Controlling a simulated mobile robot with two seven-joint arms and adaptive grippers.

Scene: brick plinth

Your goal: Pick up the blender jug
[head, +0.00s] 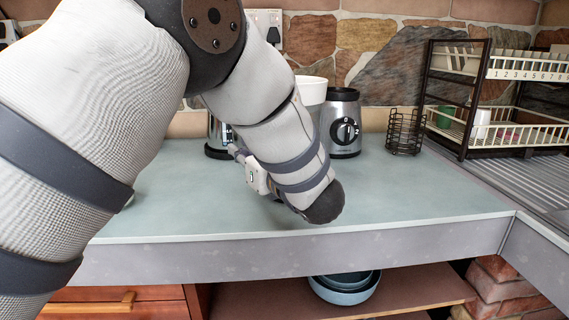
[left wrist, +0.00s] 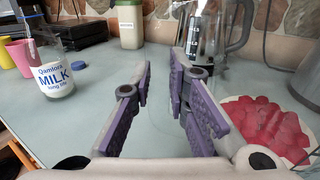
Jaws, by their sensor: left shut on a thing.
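My left gripper, in the left wrist view (left wrist: 162,70), has its two purple-padded fingers closed in with a gap between them. A faint see-through outline shows in that gap; I take it for the clear blender jug (left wrist: 146,101), but its shape is hard to make out. In the head view my left forearm and wrist hide the gripper and what it holds. The silver blender base (head: 344,125) stands at the back of the counter with no jug on top. My right gripper is not in view.
A glass jug with a handle (left wrist: 223,32), a plate of red fruit (left wrist: 265,125), a milk bottle (left wrist: 53,72) and a lidded container (left wrist: 130,24) surround the gripper. A wire basket (head: 405,132) and dish rack (head: 480,145) stand right. The counter's front right (head: 420,195) is clear.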

